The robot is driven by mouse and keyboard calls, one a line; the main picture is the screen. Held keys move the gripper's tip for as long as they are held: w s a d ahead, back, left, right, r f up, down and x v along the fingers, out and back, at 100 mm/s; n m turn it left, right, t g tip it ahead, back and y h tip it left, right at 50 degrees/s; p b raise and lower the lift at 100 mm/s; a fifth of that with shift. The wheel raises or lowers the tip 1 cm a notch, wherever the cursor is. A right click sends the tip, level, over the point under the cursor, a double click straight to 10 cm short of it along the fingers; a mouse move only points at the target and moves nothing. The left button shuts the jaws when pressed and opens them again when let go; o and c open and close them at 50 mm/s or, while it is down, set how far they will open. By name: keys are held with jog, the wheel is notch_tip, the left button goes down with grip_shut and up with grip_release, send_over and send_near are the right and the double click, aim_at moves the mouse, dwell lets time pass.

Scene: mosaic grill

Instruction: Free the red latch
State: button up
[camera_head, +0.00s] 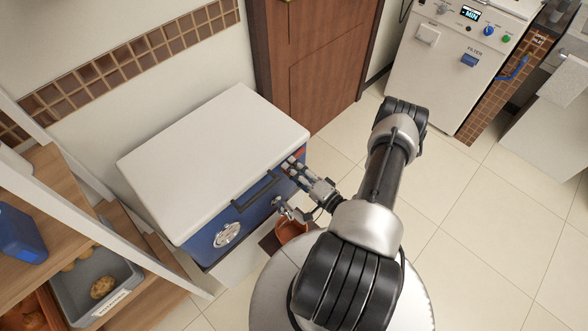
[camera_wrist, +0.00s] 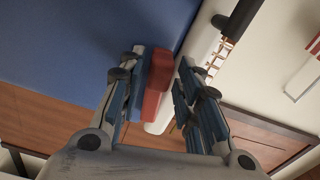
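The red latch (camera_wrist: 157,85) is a small red block on the front of a blue chest (camera_head: 205,244) with a white lid (camera_head: 215,150). In the wrist view it lies between my gripper's two fingers (camera_wrist: 162,88), close along the left finger; I cannot tell whether they touch. A gap shows between the latch and the right finger. In the head view my gripper (camera_head: 292,166) is at the chest's upper front right corner, and only a bit of red latch (camera_head: 300,154) shows past it. The lid is down. My gripper is open.
A dark handle (camera_head: 255,189) runs along the chest front beside my gripper. A tap (camera_head: 281,206) sits below, over a reddish pot (camera_head: 291,230). A wooden door (camera_head: 318,60) stands behind, shelves (camera_head: 130,255) at the left. The tiled floor (camera_head: 470,215) at right is clear.

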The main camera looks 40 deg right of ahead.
jog(key=shift+o, duration=0.3)
jog(key=shift+s+d, duration=0.1)
jog(key=s, duration=1.1)
jog(key=shift+s+d, duration=0.15)
jog(key=shift+s, duration=0.25)
